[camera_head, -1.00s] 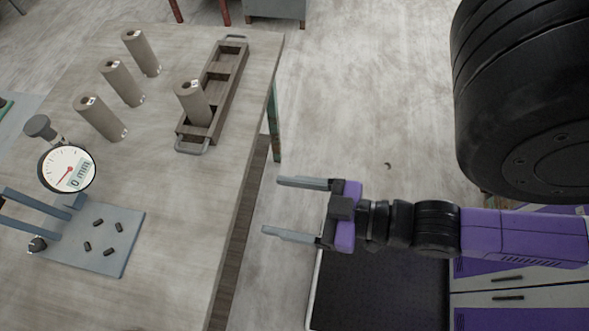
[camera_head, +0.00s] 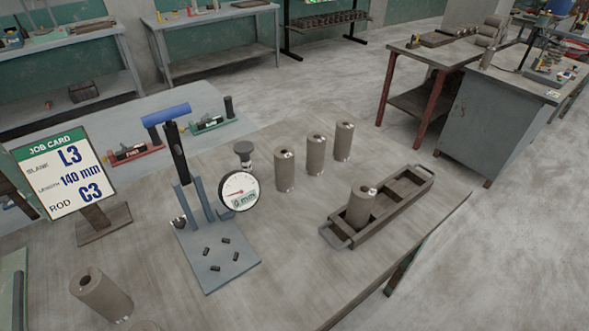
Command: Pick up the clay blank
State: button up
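Clay blanks are grey-brown cylinders with a hole in the top and small white labels too small to read. Three stand in a row on the table: a left blank (camera_head: 284,171), a middle blank (camera_head: 315,155) and a right blank (camera_head: 343,142). Another blank (camera_head: 360,208) stands in the near compartment of a long wooden tray (camera_head: 399,212). One more blank (camera_head: 103,297) is at the lower left, with the top of another (camera_head: 146,326) cut off by the bottom edge. A job card (camera_head: 66,172) reads blank L3, length 140 mm, rod C3. My gripper is out of view.
A blue-grey gauge stand with a dial (camera_head: 239,191) reading 0 mm stands mid-table, several small dark pieces on its base (camera_head: 212,281). Red (camera_head: 136,155) and green (camera_head: 214,125) fixtures lie behind it.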

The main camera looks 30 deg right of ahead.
aim_at(283, 156)
jog(key=i+l, duration=0.35)
jog(key=l, duration=0.15)
jog(key=i+l, duration=0.3)
jog(key=l, duration=0.15)
jog(key=u, duration=0.05)
